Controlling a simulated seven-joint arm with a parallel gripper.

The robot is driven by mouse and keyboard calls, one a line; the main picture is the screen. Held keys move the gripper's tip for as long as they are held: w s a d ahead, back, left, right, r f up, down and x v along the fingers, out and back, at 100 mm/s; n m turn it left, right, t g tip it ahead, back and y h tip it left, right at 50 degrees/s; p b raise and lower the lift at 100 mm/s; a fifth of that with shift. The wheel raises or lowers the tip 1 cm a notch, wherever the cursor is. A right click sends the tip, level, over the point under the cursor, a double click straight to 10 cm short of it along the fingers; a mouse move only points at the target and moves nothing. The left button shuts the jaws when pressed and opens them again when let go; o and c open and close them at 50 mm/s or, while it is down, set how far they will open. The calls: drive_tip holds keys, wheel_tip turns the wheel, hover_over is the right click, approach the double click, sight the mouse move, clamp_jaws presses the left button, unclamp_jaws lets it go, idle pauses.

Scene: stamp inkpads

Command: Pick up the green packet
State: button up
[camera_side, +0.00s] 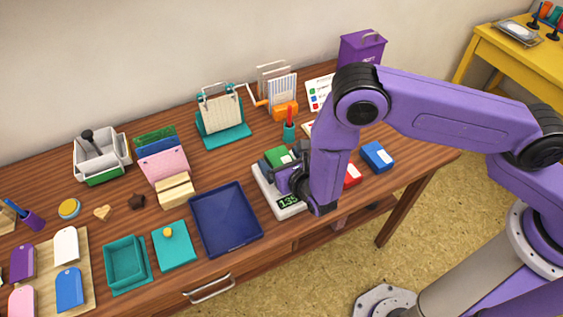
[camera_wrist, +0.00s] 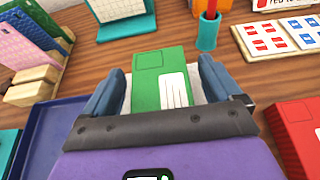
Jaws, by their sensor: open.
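The green packet (camera_side: 276,156) lies on the white scale (camera_side: 267,193), whose display reads what looks like 1.35. In the wrist view the green packet (camera_wrist: 160,78) has a white label and sits between my two blue-grey fingers. My gripper (camera_wrist: 160,66) is open, with one finger on each side of the packet. Gaps seem to show beside it, but I cannot tell whether either finger touches. In the side view my gripper (camera_side: 287,178) is over the scale and hides part of the packet. The packet's near end is hidden by my gripper's body.
A red packet (camera_side: 352,175) and a blue packet (camera_side: 377,156) lie right of the scale. A navy tray (camera_side: 226,218) is at its left. A teal cup (camera_side: 289,132) with a red stick stands behind. A card of red and blue labels (camera_wrist: 284,38) lies back right.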

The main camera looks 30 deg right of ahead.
drive_tip(key=c, duration=1.2)
drive_tip(key=shift+r, duration=0.15)
drive_tip(key=shift+c, duration=0.2)
drive_tip(key=shift+r, duration=0.6)
drive_tip(key=s+r, duration=0.1)
drive_tip(key=r, duration=0.1)
drive_tip(key=s+d+r, duration=0.1)
drive_tip(key=r, duration=0.2)
drive_tip(key=s+d+r, duration=0.1)
drive_tip(key=s+r, duration=0.1)
drive_tip(key=shift+s+d+r, duration=0.1)
drive_tip(key=shift+d+r, duration=0.15)
drive_tip(key=s+d+r, duration=0.4)
drive_tip(key=s+d, duration=0.1)
drive_tip(key=s, duration=0.2)
drive_tip(key=w+d+r+m+h, duration=0.1)
drive_tip(key=w+d+r, duration=0.2)
drive_tip(key=d, duration=0.4)
drive_tip(key=w+d+r+m+h, duration=0.1)
drive_tip(key=w+d+r, duration=0.1)
drive_tip(key=d+r, duration=0.4)
drive_tip(key=w+d+r+m+h, duration=0.1)
drive_tip(key=w+d+r+h, duration=0.1)
drive_tip(key=d+r, duration=0.3)
drive_tip(key=w+d, duration=0.1)
drive_tip(key=d, duration=0.3)
drive_tip(key=shift+w+d+g, duration=0.25)
drive_tip(key=shift+w+g, duration=0.1)
drive_tip(key=shift+g, duration=0.05)
